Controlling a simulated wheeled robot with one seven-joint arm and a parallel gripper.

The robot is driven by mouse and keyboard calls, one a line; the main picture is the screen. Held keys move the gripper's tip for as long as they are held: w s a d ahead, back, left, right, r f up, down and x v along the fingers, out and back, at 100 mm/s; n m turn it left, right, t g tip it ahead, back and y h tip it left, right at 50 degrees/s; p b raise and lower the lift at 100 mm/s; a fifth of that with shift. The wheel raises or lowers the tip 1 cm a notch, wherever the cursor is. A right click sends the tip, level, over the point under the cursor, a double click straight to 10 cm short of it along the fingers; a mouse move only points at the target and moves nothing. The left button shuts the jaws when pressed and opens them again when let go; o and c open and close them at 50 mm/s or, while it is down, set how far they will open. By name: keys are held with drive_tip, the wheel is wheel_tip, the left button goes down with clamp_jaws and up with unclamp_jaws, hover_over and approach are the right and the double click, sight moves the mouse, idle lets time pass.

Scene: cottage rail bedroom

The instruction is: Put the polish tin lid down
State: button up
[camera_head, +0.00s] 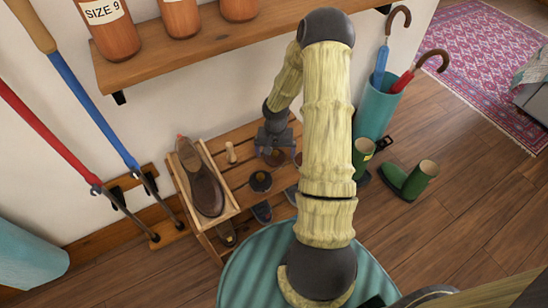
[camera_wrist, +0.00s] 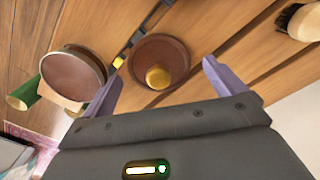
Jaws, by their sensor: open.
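The polish tin lid, a brown disc with a brass-coloured knob (camera_wrist: 158,76), appears to lie knob up on the slatted wooden rack in the wrist view. My gripper (camera_wrist: 160,82) is open, with one pale purple finger on each side of the lid and a visible gap to both. In the head view my gripper (camera_head: 274,146) is low over the rack and partly hides the lid (camera_head: 274,158). A round open-looking tin with a reddish-brown top (camera_wrist: 74,76) stands to the left in the wrist view.
Green boots (camera_head: 412,181) and a teal umbrella stand (camera_head: 375,108) are to the right. A shelf (camera_head: 180,58) overhangs behind.

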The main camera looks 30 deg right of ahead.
sight(275, 151)
drive_tip(key=shift+c, duration=0.3)
drive_tip(key=c, duration=1.1)
drive_tip(key=shift+o, duration=0.2)
drive_tip(key=shift+r, duration=0.1)
wheel_tip(275, 151, up, 10)
drive_tip(key=p, duration=0.4)
